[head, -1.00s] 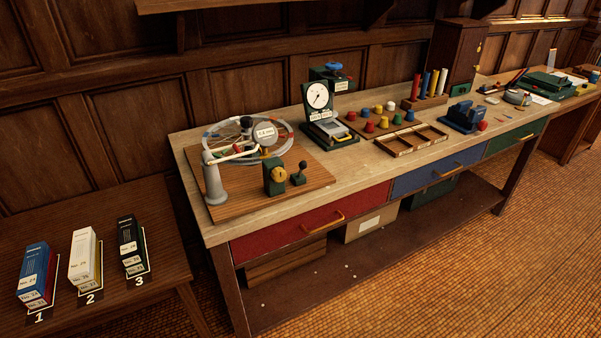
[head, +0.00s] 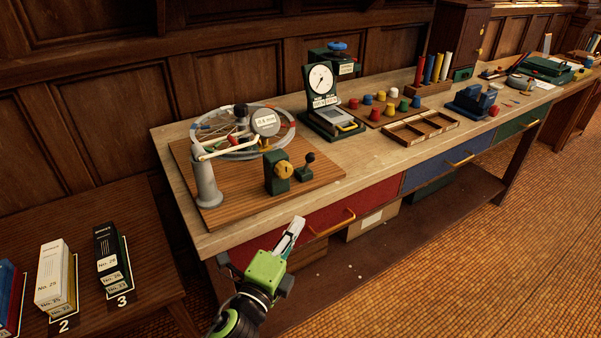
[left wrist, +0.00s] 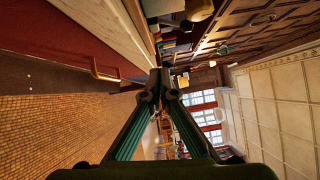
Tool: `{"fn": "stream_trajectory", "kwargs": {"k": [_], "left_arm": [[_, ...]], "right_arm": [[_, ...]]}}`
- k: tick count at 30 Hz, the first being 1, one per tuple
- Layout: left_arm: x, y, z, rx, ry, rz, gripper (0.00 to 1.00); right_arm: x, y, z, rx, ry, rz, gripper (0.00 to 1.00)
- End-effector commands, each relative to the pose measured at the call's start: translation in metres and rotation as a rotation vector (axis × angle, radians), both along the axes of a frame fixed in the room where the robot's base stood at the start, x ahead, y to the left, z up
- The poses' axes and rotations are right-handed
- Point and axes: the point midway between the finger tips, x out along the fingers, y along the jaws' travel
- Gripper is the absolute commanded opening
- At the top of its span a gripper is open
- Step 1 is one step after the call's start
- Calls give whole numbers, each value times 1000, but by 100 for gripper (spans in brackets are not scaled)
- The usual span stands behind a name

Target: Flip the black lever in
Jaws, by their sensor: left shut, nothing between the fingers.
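The lever (head: 308,160) has a black ball knob on a short stem and a small dark green base. It stands at the right part of a wooden board on the bench and looks nearly upright. Beside it on the left is a green block with a yellow knob (head: 284,170). My left gripper (head: 297,222) is shut and empty in front of the bench's front edge, below and apart from the lever. Its fingertips meet in the left wrist view (left wrist: 160,76), where I cannot make out the lever. My right gripper is not in view.
A grey post with a white arm (head: 206,182) and a wheel-like ring stand on the board (head: 230,208). A dial gauge (head: 320,80) stands behind, to the right. A red drawer with a yellow handle (head: 333,222) is below the bench edge. Boxes stand on the low left table.

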Motion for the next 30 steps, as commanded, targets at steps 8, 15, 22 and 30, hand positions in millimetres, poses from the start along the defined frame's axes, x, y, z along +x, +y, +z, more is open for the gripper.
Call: {"fn": "stream_trajectory", "kwargs": {"k": [8,15,22,30], "left_arm": [[-8,-9,41,45,-108,-17,0],[-8,-9,41,44,-106,-17,0],[9,-15,45,43,-107,-16,0],[61,-36,53,42,-108,-16,0]], "right_arm": [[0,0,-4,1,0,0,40],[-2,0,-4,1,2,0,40],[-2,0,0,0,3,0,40],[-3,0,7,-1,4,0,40]]}}
